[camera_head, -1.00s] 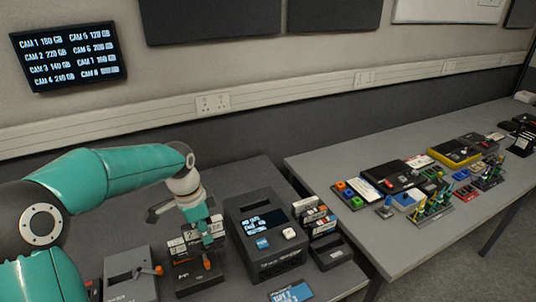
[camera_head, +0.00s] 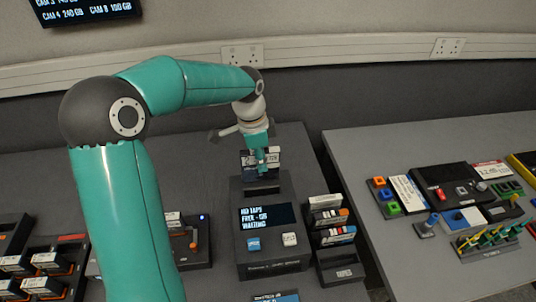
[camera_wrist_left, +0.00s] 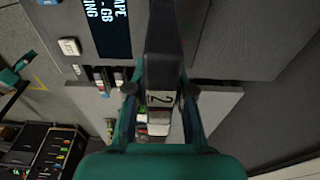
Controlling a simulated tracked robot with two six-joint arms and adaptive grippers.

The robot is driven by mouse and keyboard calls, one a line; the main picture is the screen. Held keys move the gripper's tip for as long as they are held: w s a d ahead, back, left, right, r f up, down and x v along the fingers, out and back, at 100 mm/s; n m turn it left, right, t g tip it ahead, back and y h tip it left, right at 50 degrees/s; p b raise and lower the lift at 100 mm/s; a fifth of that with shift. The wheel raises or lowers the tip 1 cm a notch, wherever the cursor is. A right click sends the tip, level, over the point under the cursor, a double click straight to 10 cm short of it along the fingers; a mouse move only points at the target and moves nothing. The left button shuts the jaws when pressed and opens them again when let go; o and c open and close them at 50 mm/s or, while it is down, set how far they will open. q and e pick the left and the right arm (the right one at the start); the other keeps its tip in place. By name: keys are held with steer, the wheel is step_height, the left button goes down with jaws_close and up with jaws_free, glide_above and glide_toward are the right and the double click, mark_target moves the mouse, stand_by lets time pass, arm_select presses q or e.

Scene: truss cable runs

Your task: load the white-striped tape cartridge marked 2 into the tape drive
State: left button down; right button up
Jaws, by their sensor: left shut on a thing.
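The tape drive (camera_head: 268,252) is a dark grey box on the left table. Its screen (camera_head: 266,215) reads "NO TAPE", "FREE - GB", "WAITING". My left gripper (camera_head: 262,160) is above the rear part of the drive, shut on a dark tape cartridge (camera_wrist_left: 160,70). The cartridge's pale label shows a 2 in the left wrist view. In the head view the fingers hide part of the cartridge. Whether its lower end touches the drive or is in a slot, I cannot tell. My right gripper is out of view.
A holder (camera_head: 340,270) with several cartridges stands close to the drive's right side. My left arm partly hides a unit with a blue light (camera_head: 195,250) to the drive's left. Black trays with cartridges (camera_head: 45,262) lie far left. A gap separates the right-hand table (camera_head: 450,140).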

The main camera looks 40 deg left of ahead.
mark_target(263, 178)
arm_select(q)
steer(key=f+b, duration=0.1)
steer(key=f, duration=0.1)
steer(key=f+b, duration=0.1)
steer(key=shift+w+d+f+b, duration=0.2)
steer(key=shift+w+f+b, duration=0.05)
steer(key=shift+f+b, duration=0.75)
steer(key=shift+f, duration=0.25)
steer(key=shift+s, duration=0.15)
stand_by(0.6)
steer(key=shift+f+b, duration=0.6)
steer(key=shift+f, duration=0.1)
stand_by(0.4)
